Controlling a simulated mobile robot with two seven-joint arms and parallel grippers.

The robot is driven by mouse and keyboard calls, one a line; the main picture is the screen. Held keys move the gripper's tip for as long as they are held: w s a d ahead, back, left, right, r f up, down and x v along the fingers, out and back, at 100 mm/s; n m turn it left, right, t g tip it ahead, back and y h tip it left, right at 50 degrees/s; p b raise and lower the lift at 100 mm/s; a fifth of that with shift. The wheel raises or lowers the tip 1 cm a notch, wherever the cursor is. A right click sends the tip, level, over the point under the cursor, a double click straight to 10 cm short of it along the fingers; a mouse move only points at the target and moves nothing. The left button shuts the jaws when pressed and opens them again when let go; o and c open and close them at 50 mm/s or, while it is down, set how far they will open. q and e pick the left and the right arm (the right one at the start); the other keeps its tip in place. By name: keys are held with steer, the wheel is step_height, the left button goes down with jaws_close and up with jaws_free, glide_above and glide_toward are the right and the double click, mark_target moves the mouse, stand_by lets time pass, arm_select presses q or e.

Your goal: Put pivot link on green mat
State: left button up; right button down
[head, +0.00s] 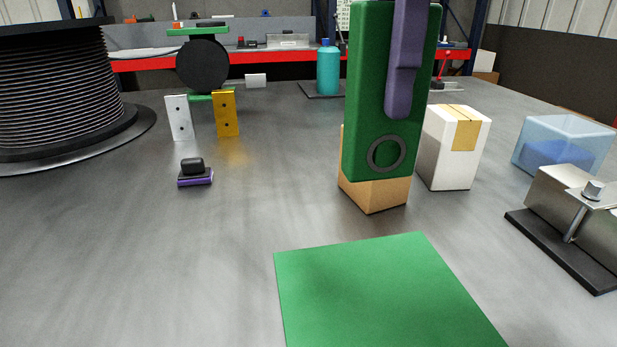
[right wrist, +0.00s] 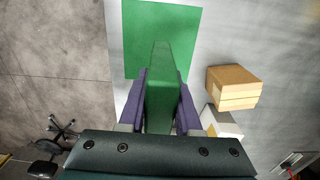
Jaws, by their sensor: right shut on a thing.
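The pivot link (head: 368,120) is a long green bar with a dark ring near its lower end. My right gripper (head: 398,108) has purple fingers and is shut on the link, which hangs upright in the head view. The link also shows between both fingers in the right wrist view (right wrist: 161,95). The green mat (head: 370,290) lies flat at the front of the table, below and nearer than the link in the head view. It also shows in the right wrist view (right wrist: 190,20), partly hidden behind the link. My left gripper is not in view.
A cardboard box (head: 375,194) stands behind the link, with a white box (head: 455,150) beside it. A metal fixture (head: 570,205) and a blue translucent bin (head: 565,142) stand at right. A black-and-purple part (head: 195,174) and a large spool (head: 60,90) are at left. The left-front table is clear.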

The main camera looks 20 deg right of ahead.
step_height(320, 180, down, 18)
steer(key=shift+a+r, duration=0.15)
steer(key=shift+r, duration=0.05)
steer(key=shift+f, duration=0.35)
steer(key=shift+f, duration=0.1)
steer(key=c, duration=1.1)
jaws_free()
steer(key=shift+f, duration=0.1)
steer(key=o, duration=0.5)
